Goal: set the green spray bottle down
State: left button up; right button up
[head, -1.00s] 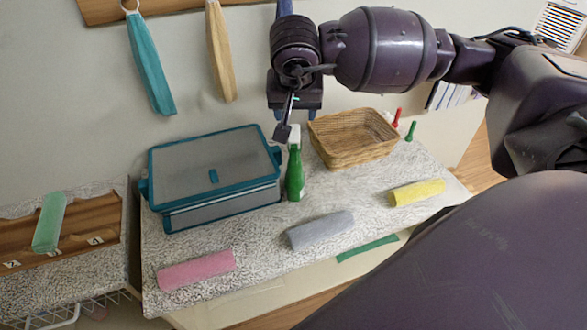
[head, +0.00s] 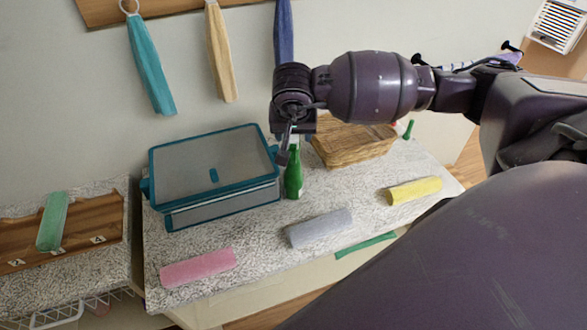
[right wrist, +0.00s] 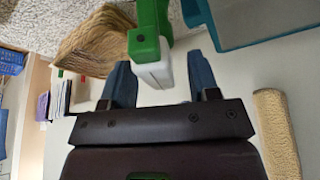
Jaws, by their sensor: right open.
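The green spray bottle (head: 293,177) stands upright on the speckled counter (head: 260,235), between the teal-rimmed bin and the wicker basket. My right gripper (head: 290,147) is at the bottle's top and hides its spray head in the head view. In the right wrist view the bottle's green and white head (right wrist: 150,50) shows between the two blue-grey fingers of the gripper (right wrist: 162,78). The fingers are spread, with a gap visible on at least the right side. My left gripper is in neither view.
The lidded bin (head: 212,170) is close on the bottle's left, the wicker basket (head: 350,143) close on its right. Pink (head: 198,267), grey (head: 320,228) and yellow (head: 414,190) rolled towels lie along the front. Counter between the bottle and grey towel is clear.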

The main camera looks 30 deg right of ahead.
jog(key=shift+c, duration=0.4)
grip_shut()
jog(key=shift+r, duration=0.1)
